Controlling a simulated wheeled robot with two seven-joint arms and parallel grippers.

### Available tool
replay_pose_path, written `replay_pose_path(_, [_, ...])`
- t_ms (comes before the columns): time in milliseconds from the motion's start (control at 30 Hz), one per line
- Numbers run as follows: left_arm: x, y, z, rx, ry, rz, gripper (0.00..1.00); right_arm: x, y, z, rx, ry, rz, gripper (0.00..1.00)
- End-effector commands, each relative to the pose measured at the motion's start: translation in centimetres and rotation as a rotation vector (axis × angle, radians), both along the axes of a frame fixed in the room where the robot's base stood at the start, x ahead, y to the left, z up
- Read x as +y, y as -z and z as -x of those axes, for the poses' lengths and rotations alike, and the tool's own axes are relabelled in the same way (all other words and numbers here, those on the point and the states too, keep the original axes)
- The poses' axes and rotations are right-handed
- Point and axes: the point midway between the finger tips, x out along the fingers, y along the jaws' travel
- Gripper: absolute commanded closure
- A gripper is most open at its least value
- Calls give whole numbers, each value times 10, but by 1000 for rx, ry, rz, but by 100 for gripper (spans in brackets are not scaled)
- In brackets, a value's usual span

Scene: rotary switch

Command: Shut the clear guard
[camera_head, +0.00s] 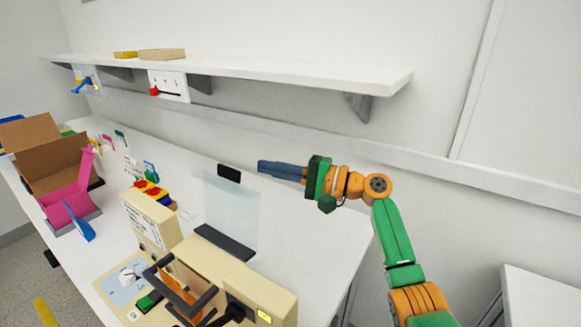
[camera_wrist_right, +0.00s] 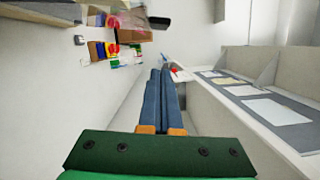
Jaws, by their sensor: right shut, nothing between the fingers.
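The clear guard (camera_head: 232,212) is a see-through bluish panel standing upright in the head view, raised from a dark strip (camera_head: 225,243) at its foot. A black tab (camera_head: 229,173) sits at its top edge. My right gripper (camera_head: 261,167) is shut and empty, its blue fingers pointing left, at about the tab's height in the picture and a little right of it, with a visible gap. Its fingers (camera_wrist_right: 160,72) also show together in the right wrist view. A white rotary knob (camera_head: 127,276) sits on a pale blue panel at the front. My left gripper is not in view.
Beige boxes with dark handles (camera_head: 190,290) stand in front of the guard. A cardboard box (camera_head: 45,150) and a pink holder (camera_head: 70,200) are at the left. A white shelf (camera_head: 240,70) runs along the wall behind. The tabletop (camera_head: 310,240) right of the guard is clear.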

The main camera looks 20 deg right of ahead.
Motion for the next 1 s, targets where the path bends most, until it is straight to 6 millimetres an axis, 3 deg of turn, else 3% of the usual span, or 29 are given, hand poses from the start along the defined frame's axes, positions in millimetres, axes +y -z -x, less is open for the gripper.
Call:
replay_pose_path(100, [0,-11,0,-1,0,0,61,19,-5,-17,2,-2,-2,100])
replay_pose_path(333, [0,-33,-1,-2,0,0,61,44,-9,4,2,1,1,100])
replay_pose_path(1000, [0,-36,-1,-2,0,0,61,51,-12,9,-22,1,35,100])
